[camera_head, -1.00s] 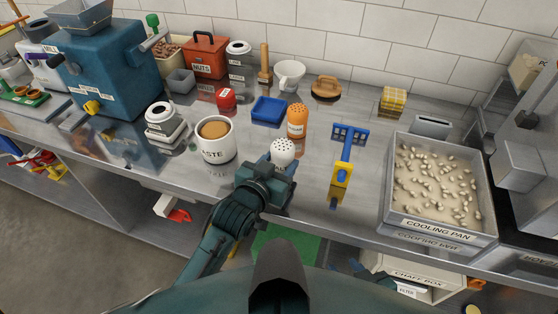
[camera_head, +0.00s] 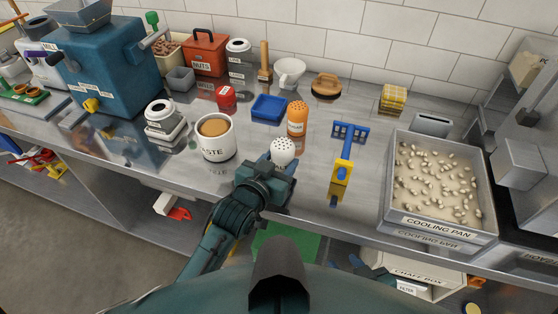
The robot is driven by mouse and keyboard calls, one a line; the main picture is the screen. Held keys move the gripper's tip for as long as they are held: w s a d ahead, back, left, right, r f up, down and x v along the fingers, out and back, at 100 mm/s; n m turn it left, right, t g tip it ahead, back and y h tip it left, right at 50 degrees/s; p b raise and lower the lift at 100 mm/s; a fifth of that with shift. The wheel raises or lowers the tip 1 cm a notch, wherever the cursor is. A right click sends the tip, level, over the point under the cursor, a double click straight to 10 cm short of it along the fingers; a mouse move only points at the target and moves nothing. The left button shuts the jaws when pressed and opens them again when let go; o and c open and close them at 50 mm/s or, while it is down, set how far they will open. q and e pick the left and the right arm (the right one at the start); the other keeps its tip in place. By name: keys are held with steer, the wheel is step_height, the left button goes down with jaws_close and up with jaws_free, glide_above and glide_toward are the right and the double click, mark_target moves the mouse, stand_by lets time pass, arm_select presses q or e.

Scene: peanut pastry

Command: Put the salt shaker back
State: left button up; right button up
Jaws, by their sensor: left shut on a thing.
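The white salt shaker (camera_head: 283,148), with dark holes in its domed top, stands upright at the front middle of the steel counter. My left gripper (camera_head: 280,164) is shut on its lower part, which the fingers hide. I cannot tell whether its base touches the counter. An orange shaker (camera_head: 297,118) with a label stands just behind it, apart from the gripper. A small empty blue tray (camera_head: 269,108) lies behind and to the left.
A white paste pot (camera_head: 216,140) stands left of the gripper. A blue and yellow rake-like tool (camera_head: 343,168) lies to the right, then the cooling pan (camera_head: 393,185) of nuts.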

arm_select(q)
steer(key=o, duration=0.9)
steer(key=shift+o, duration=1.2)
steer(key=shift+f, duration=0.1)
arm_select(e)
steer(key=shift+s+f, duration=0.2)
steer(key=shift+s, duration=0.1)
arm_select(q)
steer(key=shift+s, duration=0.1)
arm_select(e)
steer(key=shift+a, duration=0.1)
